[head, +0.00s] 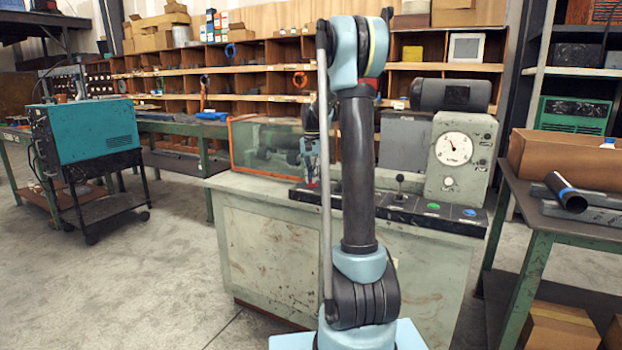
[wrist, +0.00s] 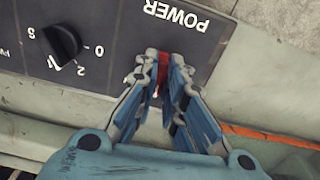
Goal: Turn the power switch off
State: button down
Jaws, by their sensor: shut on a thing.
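In the wrist view the dark control panel (wrist: 225,35) carries an upside-down POWER label, and a red power switch (wrist: 162,72) shows below it. My gripper (wrist: 161,66) is shut on the red switch, with a fingertip on each side of it. The fingers hide most of the switch, so its position cannot be told. In the head view the panel (head: 465,213) runs along the top of a worn pale green cabinet (head: 290,250).
A black knob (wrist: 62,42) with numbers sits beside the switch. A dial gauge (head: 454,148), a small lever (head: 399,182) and a clear orange-framed guard (head: 265,148) stand on the cabinet. A side table with a pipe (head: 567,192) is at right.

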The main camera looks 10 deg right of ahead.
jog(key=n, duration=0.4)
jog(key=shift+w+n, duration=0.1)
jog(key=shift+n, duration=0.2)
jog(key=shift+d+n, duration=0.1)
jog(key=shift+n, duration=1.8)
jog(key=c, duration=1.7)
grip_release()
jog(key=shift+f, duration=0.1)
jog(key=shift+d, duration=0.1)
notch_tip(320, 180, up, 12)
jog(key=shift+f, duration=0.1)
